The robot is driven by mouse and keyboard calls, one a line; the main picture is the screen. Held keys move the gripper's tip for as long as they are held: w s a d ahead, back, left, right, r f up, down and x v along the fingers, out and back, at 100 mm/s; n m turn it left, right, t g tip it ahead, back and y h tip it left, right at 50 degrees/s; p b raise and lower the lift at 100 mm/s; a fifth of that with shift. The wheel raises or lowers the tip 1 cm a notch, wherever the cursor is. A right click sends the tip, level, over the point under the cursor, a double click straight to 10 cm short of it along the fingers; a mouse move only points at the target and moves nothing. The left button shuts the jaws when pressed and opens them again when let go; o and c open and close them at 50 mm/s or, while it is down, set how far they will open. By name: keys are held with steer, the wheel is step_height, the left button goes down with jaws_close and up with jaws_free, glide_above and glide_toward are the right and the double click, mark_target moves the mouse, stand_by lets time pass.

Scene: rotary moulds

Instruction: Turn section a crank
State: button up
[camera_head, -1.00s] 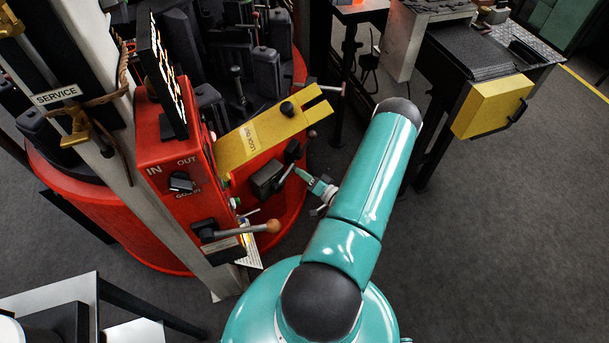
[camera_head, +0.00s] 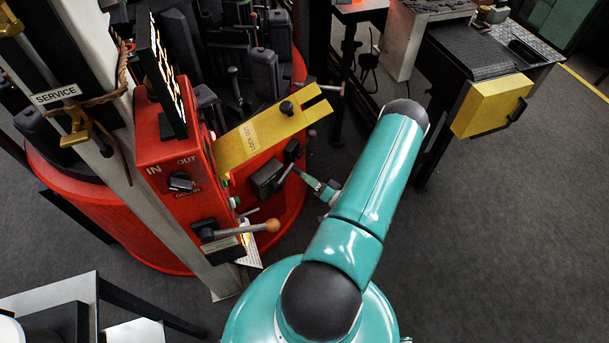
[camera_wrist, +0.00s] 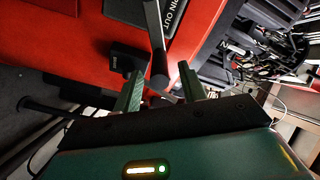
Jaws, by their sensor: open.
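A dark crank lever (camera_head: 285,173) sticks out from a black block on the red machine, below the yellow plate. In the wrist view, a dark bar (camera_wrist: 157,55), apparently this crank's handle, runs down between my two green fingers. My gripper (camera_wrist: 163,82) is open, with one finger on each side of the bar and gaps visible. In the head view my gripper (camera_head: 313,183) is small, its tips close to the crank's outer end. Whether the fingers touch it cannot be told. The far end of the bar is partly hidden by the gripper body.
A yellow lock-out plate (camera_head: 255,138) juts out just above the crank. A wooden-knobbed lever (camera_head: 250,229) sticks out lower left, below the red control box (camera_head: 170,150). A table with a yellow box (camera_head: 490,105) stands at right. The floor between is clear.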

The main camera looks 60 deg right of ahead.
steer(key=s+a, duration=0.1)
steer(key=s, duration=0.9)
steer(key=shift+s+a, duration=0.15)
steer(key=shift+a, duration=0.05)
steer(key=shift+s, duration=0.15)
stand_by(0.8)
